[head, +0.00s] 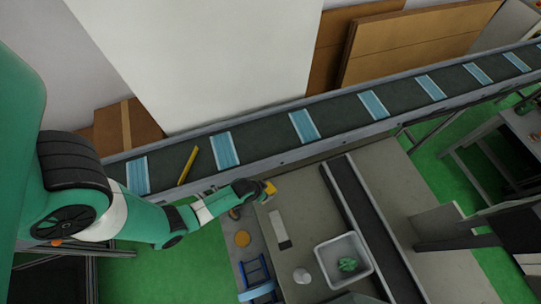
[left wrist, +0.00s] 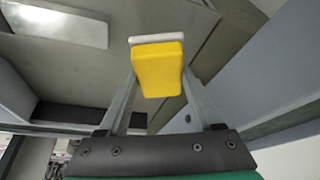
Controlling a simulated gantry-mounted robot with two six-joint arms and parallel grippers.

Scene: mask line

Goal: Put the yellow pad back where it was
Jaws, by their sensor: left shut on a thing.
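The yellow pad (left wrist: 158,70) is between the two fingers of my left gripper in the left wrist view, with a pale strip along its far edge. In the head view the pad (head: 270,187) shows as a small yellow block at the end of my left arm. My left gripper (head: 264,189) is shut on it, over the back left edge of the grey table (head: 312,215), near the conveyor. Whether the pad touches the table is hard to tell. My right gripper is not in view.
A conveyor (head: 260,145) carries several blue masks (head: 304,126) and a yellow stick (head: 187,165). On the table are a pale-and-dark flat piece (head: 279,229), a white cup (head: 301,275) and a white bin (head: 321,260) holding something green (head: 348,264). An orange disc (head: 242,239) and blue rack (head: 256,272) stand left.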

